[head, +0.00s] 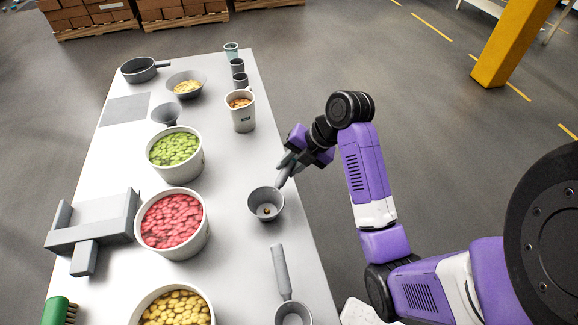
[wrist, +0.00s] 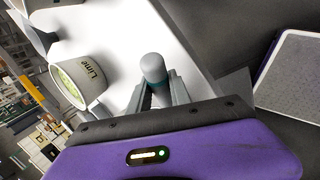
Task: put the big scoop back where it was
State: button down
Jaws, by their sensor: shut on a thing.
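The big scoop (head: 257,215) is a grey round cup with a straight handle. My gripper (head: 287,164) is shut on its handle, near the table's right edge. The scoop's bowl is upright, with a small yellowish bit inside; I cannot tell whether it touches the table. In the wrist view the rounded handle end (wrist: 153,68) shows between the two fingers of my gripper (wrist: 158,92), and the bowl is hidden. A second, similar scoop (head: 281,270) lies nearer on the table, its handle pointing away and its bowl partly cut off by the bottom edge.
Tubs of green (head: 187,172), pink (head: 186,247) and yellow candies (head: 139,308) stand left of the scoops. A grey block-shaped device (head: 105,215) and a green brush (head: 57,310) are at left. The table strip around the held scoop is clear.

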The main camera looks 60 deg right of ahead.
jog(key=shift+f, duration=0.2)
jog(key=shift+f, duration=0.2)
jog(key=c, duration=1.2)
grip_release()
jog(key=shift+r, duration=0.1)
jog(key=shift+s+r, duration=0.15)
jog(key=shift+r, duration=0.25)
jog(key=p+v, duration=0.7)
jog(key=v, duration=0.4)
jog(key=shift+s+r, duration=0.1)
jog(key=shift+r, duration=0.05)
